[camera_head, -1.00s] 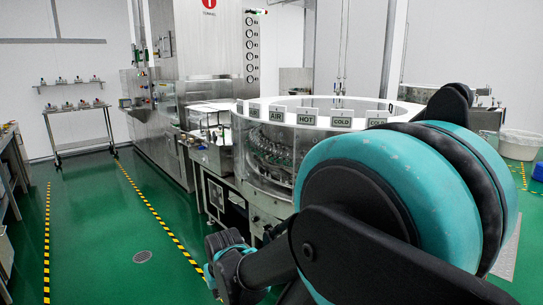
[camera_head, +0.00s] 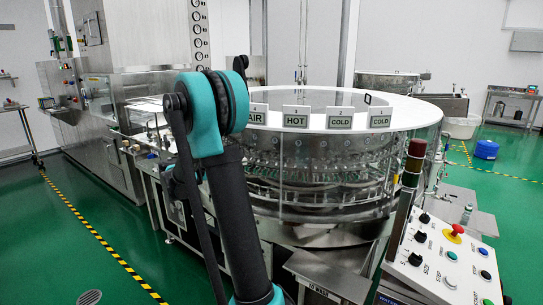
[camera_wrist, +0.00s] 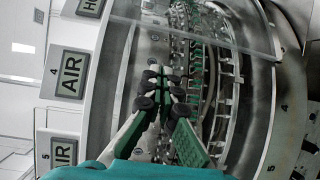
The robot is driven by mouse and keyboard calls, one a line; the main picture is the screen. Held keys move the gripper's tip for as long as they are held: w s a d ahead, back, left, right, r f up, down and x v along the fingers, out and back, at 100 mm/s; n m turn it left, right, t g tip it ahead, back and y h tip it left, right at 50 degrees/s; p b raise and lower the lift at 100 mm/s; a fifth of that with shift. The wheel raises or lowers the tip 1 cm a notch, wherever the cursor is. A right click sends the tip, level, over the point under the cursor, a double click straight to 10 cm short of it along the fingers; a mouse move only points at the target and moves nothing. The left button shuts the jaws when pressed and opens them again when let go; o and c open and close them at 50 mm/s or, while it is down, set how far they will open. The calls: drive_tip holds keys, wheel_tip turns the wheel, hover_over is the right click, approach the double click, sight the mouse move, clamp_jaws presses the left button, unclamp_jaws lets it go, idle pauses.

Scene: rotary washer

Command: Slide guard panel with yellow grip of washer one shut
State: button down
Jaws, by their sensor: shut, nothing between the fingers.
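The rotary washer (camera_head: 330,205) stands mid-picture in the head view, a round steel machine with clear walls and a white top rim. Label plates AIR, HOT and COLD stand on the rim. In the wrist view a clear panel (camera_wrist: 205,32) crosses the upper part, its lower edge slanting. My gripper (camera_wrist: 163,90) is shut and empty, its fingers pointing at the washer's ring of bottle holders (camera_wrist: 215,85). I cannot tell whether the fingers touch anything. In the head view my gripper is not visible; my arm hides the washer's left side.
A control box (camera_head: 440,260) with a red button and a signal post (camera_head: 408,185) stands at the front right. A steel cabinet line (camera_head: 120,120) is on the left. Green floor is open at the left and right. A blue bin (camera_head: 486,149) stands at the right.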

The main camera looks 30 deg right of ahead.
drive_tip(key=shift+g+h, duration=0.3)
drive_tip(key=shift+h, duration=0.1)
drive_tip(key=d, duration=0.6)
drive_tip(key=d+r, duration=0.1)
drive_tip(key=d, duration=0.3)
drive_tip(key=shift+w+r, duration=0.1)
drive_tip(key=shift+w, duration=0.1)
drive_tip(key=shift+s+d, duration=0.65)
drive_tip(key=shift+s, duration=0.25)
drive_tip(key=shift+s+d, duration=0.5)
drive_tip(key=shift+s, duration=0.05)
drive_tip(key=shift+d, duration=0.1)
